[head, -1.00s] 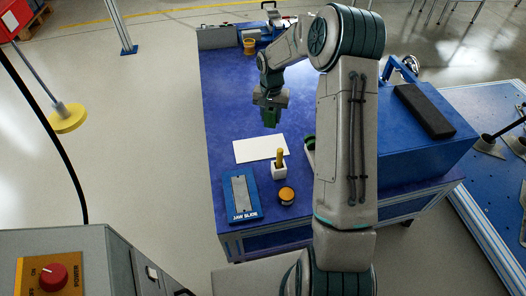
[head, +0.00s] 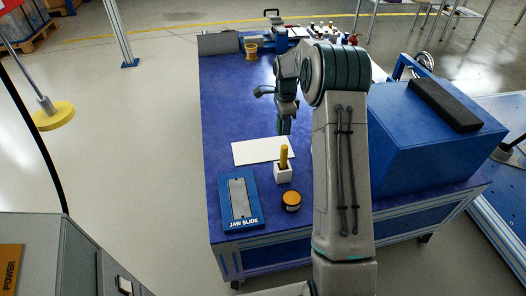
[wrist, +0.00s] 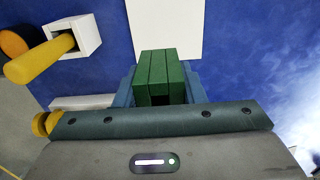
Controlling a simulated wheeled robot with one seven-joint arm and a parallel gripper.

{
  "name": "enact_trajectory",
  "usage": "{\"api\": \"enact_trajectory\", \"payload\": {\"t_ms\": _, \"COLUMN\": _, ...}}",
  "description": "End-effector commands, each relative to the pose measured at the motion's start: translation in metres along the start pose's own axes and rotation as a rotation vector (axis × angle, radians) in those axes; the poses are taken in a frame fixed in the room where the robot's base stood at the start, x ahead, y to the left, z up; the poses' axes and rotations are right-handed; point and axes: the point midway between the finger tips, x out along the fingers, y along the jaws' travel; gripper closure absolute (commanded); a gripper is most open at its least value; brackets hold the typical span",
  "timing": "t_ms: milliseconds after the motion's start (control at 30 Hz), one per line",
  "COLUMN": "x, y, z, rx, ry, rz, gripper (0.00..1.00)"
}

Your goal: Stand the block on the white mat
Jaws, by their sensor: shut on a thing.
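The green block (wrist: 158,72) is held between the blue fingers of my gripper (wrist: 158,88) in the wrist view. The block shows grooves along its length. The white mat (wrist: 165,22) lies on the blue table just beyond the block's far end in the wrist view. In the head view the white mat (head: 258,151) lies flat and bare near the middle of the table. My gripper (head: 284,124) hangs over its back right side there, mostly dark and partly hidden by my arm. The gap between block and table cannot be told.
A white holder (head: 283,176) with a yellow handle (head: 284,156) stands at the mat's front right. A yellow-topped tin (head: 291,199) and a blue "JAW SLIDE" plate (head: 240,222) lie nearer. A big blue box (head: 425,140) stands right. The table's left side is clear.

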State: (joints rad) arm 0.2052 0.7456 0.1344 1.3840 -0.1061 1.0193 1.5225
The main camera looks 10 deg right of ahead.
Motion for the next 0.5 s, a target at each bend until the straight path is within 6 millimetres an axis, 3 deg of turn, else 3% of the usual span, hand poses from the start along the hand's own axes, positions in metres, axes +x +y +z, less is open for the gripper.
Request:
{"api": "enact_trajectory", "payload": {"t_ms": 233, "x": 0.035, "y": 0.012, "z": 0.051, "rx": -0.004, "ry": 0.000, "rz": -0.001, "gripper": 1.00}}
{"api": "enact_trajectory", "payload": {"t_ms": 500, "x": 0.047, "y": 0.017, "z": 0.071, "rx": -0.001, "ry": 0.000, "rz": -0.002, "gripper": 1.00}}
